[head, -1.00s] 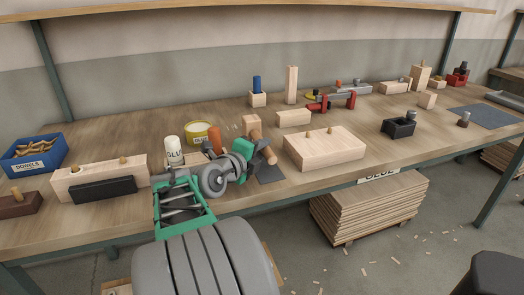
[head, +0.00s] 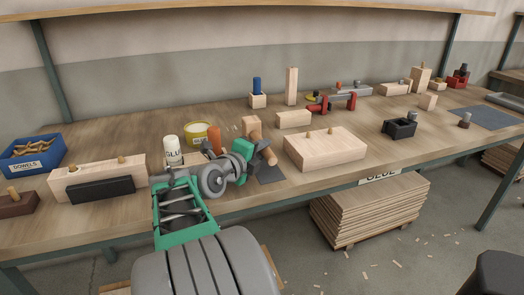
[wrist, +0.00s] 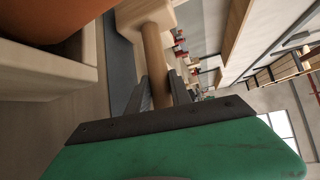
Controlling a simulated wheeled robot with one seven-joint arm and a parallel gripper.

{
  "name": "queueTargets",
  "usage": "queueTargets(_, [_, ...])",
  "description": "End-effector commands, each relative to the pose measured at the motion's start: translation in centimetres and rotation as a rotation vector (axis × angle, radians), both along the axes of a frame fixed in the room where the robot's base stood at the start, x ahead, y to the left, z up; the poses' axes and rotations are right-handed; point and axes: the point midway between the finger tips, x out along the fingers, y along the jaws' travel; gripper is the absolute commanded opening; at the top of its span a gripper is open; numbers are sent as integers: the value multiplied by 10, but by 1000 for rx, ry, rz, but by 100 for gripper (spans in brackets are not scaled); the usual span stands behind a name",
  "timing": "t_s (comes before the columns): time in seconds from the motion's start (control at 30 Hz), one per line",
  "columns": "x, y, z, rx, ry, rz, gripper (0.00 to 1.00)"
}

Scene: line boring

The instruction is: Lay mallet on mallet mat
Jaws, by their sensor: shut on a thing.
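The mallet has a pale wooden head (head: 249,124) and a browner round handle. My gripper (head: 262,151) is shut on the handle (wrist: 154,55), with both dark fingers around it in the wrist view. The head end points away from my gripper, toward the back of the bench. A small dark grey mat (head: 270,174) lies on the bench just beyond and below my gripper, partly hidden by it. A dark flat strip, probably this mat, also shows in the wrist view (wrist: 120,65). I cannot tell whether the mallet touches the bench.
An orange handle (head: 213,138), a glue bottle (head: 172,150) and a yellow tin (head: 203,132) stand close left of the mallet. A pale wooden block with dowels (head: 325,150) lies to the right. A larger blue-grey mat (head: 487,117) lies far right.

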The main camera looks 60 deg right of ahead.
Motion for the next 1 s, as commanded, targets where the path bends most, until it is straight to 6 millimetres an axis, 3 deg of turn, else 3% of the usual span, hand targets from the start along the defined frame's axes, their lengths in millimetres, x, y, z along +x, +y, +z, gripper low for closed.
queueTargets(0.63, [0, 0, -9, -5, -4, 1, 0])
queueTargets(0.67, [0, 0, -8, -5, -4, 1, 26])
queueTargets(1.0, [0, 0, -9, -2, -1, 0, 51])
